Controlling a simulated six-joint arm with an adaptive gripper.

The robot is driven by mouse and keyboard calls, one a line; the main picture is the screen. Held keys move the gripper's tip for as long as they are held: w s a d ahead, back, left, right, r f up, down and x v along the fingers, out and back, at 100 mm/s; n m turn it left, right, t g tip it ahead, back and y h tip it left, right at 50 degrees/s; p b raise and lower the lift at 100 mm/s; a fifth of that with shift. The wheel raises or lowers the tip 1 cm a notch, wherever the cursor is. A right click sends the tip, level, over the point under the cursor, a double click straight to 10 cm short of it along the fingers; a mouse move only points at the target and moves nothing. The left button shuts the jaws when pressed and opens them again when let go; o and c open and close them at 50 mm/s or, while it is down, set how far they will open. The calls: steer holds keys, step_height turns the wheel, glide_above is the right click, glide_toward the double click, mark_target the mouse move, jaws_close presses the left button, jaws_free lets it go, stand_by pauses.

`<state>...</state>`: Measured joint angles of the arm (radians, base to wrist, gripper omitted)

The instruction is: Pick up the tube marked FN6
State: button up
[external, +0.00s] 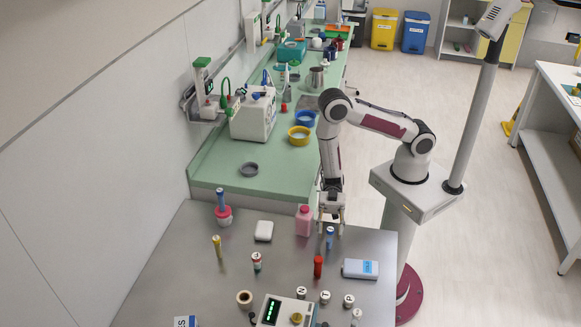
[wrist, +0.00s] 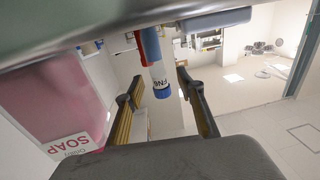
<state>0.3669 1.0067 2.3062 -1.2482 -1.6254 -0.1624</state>
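The tube marked FN6 (wrist: 158,75) has a blue cap end and a white label with dark letters. It shows between the two open fingers of my gripper (wrist: 167,95) in the wrist view, apart from both fingers. In the external view the blue tube (external: 329,238) stands upright on the grey metal table (external: 210,290). My gripper (external: 331,217) points down right at it, with its fingers around the tube's place. I cannot tell the exact depth between fingers and tube.
A pink soap bottle (external: 304,220) stands close left of my gripper. A red tube (external: 318,266) and a blue-white box (external: 360,268) stand nearer the front. A white box (external: 264,231), a yellow tube (external: 217,246) and several small labelled jars are also on the table.

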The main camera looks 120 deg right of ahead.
stand_by(0.4)
steer(key=c, duration=1)
steer(key=shift+o, duration=0.2)
steer(key=shift+r, duration=0.2)
step_height(320, 180, up, 10)
steer(key=shift+f, duration=0.2)
stand_by(0.5)
